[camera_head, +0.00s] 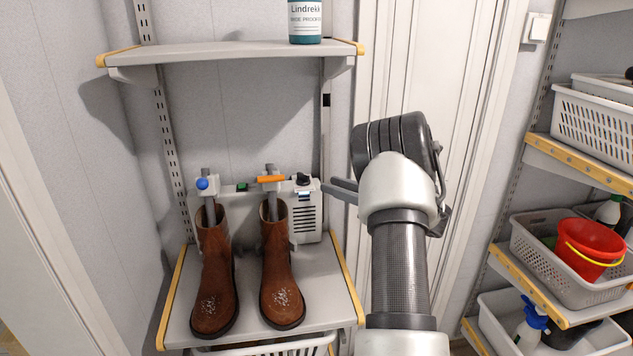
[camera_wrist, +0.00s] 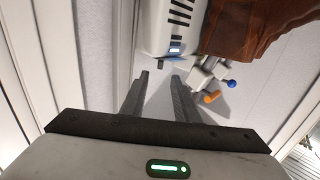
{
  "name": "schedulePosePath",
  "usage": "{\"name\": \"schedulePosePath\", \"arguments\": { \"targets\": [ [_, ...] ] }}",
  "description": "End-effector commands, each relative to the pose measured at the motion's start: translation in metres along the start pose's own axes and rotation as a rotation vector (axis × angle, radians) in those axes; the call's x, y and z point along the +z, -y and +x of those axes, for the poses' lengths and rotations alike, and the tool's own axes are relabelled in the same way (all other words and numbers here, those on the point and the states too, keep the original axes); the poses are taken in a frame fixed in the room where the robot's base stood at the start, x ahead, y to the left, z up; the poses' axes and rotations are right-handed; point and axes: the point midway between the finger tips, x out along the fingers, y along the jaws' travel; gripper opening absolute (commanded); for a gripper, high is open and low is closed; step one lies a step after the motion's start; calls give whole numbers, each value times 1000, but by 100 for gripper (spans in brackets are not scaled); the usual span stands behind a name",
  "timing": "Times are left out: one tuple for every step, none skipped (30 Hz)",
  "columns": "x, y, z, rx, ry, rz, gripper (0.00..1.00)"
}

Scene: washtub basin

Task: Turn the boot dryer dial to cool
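The boot dryer (camera_head: 306,222) is a white box with dark vent slots, standing at the back of the lower shelf. Its black dial (camera_head: 303,179) sits on top at the right end in the head view; which setting it points to is too small to tell. In the wrist view the dryer (camera_wrist: 157,22) shows at the top with its slots and a small lit label; I cannot make out the dial there. My gripper (camera_head: 331,186) is just right of the dryer box, apart from the dial. In the wrist view its two fingers (camera_wrist: 161,77) are spread with nothing between them.
Two brown boots (camera_head: 214,265) (camera_head: 281,262) stand before the dryer. A blue knob (camera_head: 202,184) and an orange lever (camera_head: 271,179) sit left of the dial. A shelf (camera_head: 220,51) with a bottle (camera_head: 305,22) hangs above. Baskets (camera_head: 560,262) stand at right.

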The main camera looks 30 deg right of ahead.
Motion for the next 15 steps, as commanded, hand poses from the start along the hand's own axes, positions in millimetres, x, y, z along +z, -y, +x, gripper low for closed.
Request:
{"name": "schedulePosePath", "arguments": {
  "targets": [
    [0,-1,-13,5,-1,0,28],
    [0,-1,-19,4,-1,0,28],
    [0,-1,-27,4,0,1,28],
    [0,-1,-32,4,-1,1,28],
    [0,0,-37,3,-1,2,28],
    [0,-1,-43,2,0,1,28],
    [0,-1,-46,3,0,0,28],
    [0,-1,-49,2,-1,0,28],
    [0,0,-53,1,-1,0,28],
    [0,0,-55,0,-1,-1,28],
    [0,0,-56,0,-1,-1,28],
    [0,0,-58,0,-1,-1,28],
    [0,0,-59,-1,-1,-1,28],
    [0,0,-60,-1,-1,0,28],
    [0,0,-60,-1,-1,0,28]
  ]
}}
